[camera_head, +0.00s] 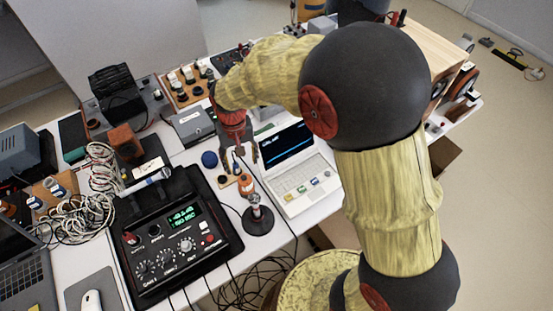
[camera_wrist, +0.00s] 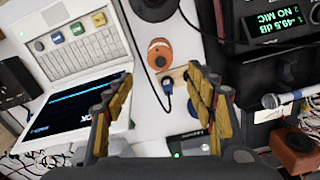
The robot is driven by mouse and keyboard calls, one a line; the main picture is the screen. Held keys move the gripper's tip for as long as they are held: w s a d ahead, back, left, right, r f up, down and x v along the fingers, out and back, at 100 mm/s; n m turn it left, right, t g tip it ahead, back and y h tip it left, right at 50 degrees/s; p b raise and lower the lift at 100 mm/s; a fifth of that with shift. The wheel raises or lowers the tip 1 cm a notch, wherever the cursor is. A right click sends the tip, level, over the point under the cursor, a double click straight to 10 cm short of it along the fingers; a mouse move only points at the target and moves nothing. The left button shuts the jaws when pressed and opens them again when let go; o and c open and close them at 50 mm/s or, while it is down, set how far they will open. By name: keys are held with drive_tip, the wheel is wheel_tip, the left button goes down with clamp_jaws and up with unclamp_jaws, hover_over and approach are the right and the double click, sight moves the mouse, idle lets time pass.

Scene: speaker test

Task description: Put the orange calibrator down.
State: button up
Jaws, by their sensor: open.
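The orange calibrator (camera_head: 245,184) stands on the white table, between the white laptop and the black meter case; it also shows in the wrist view (camera_wrist: 159,54), seen from above. It is at or beside the edge of a small pale wooden board (camera_head: 226,180); I cannot tell whether it touches the board. My gripper (camera_head: 240,152) is over the table just behind it. In the wrist view my gripper (camera_wrist: 158,95) has its fingers wide apart with nothing between them, and the calibrator lies beyond the fingertips, apart from them.
A black round-based stand (camera_head: 258,218) is close in front of the calibrator. The white laptop (camera_head: 300,190) is to the right, the black meter case (camera_head: 225,236) to the left. A dark blue ball (camera_head: 209,159) and a cable lie nearby. Little bare table shows around.

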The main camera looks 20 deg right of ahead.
drive_tip(key=s+d+r+t, duration=0.25)
drive_tip(key=d+r, duration=0.25)
drive_tip(key=r, duration=0.4)
drive_tip(key=s+d+r+t, duration=0.1)
drive_tip(key=s+d+r, duration=0.3)
drive_tip(key=s+r, duration=0.2)
drive_tip(key=s+d+r+t, duration=0.2)
drive_tip(key=s+d+r, duration=0.3)
drive_tip(key=s, duration=0.6)
drive_tip(key=shift+s+d+r, duration=0.15)
drive_tip(key=shift+s+r, duration=0.15)
drive_tip(key=shift+r, duration=0.3)
